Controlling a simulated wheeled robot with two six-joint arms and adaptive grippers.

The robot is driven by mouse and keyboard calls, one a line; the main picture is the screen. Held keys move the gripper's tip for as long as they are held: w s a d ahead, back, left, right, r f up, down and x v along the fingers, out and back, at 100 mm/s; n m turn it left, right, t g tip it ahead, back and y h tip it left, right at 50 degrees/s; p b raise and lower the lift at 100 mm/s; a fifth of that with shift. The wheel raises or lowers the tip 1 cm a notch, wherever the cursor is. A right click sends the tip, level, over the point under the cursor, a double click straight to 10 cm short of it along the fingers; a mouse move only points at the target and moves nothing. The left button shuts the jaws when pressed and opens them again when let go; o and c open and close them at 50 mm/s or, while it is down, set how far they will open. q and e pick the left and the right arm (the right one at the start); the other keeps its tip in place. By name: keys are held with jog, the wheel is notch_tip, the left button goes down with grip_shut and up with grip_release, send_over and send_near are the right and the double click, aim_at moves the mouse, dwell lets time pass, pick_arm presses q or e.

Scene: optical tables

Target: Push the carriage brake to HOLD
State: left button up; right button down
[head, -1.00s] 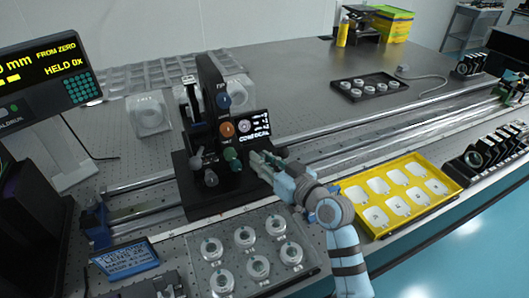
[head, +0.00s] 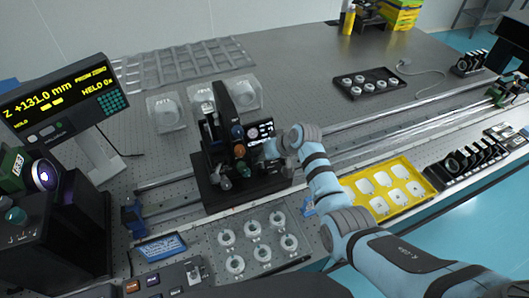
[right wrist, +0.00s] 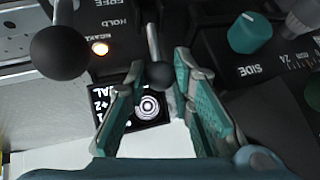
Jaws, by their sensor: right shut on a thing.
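The carriage (head: 236,122) is a dark upright block with coloured knobs and a small screen, on the rails. In the right wrist view its panel (right wrist: 105,12) carries the words FREE, HOLD and BRAKE, with a lit orange lamp (right wrist: 99,48). A large black ball knob (right wrist: 60,52) is left of these words and a thinner ball-ended lever (right wrist: 157,72) right of them. I cannot tell which is the brake. My right gripper (head: 274,150) is at the carriage's right side. Its teal fingers (right wrist: 160,88) are on both sides of the thinner lever. My left gripper is out of view.
A teal knob (right wrist: 250,32) is close right of the fingers. A clear tray of round parts (head: 258,240) lies in front and a yellow tray (head: 350,183) to the right.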

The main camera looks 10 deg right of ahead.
jog(key=shift+w+g, duration=0.35)
jog(key=shift+g, duration=0.25)
jog(key=c, duration=1.4)
grip_release()
jog(key=shift+f, duration=0.15)
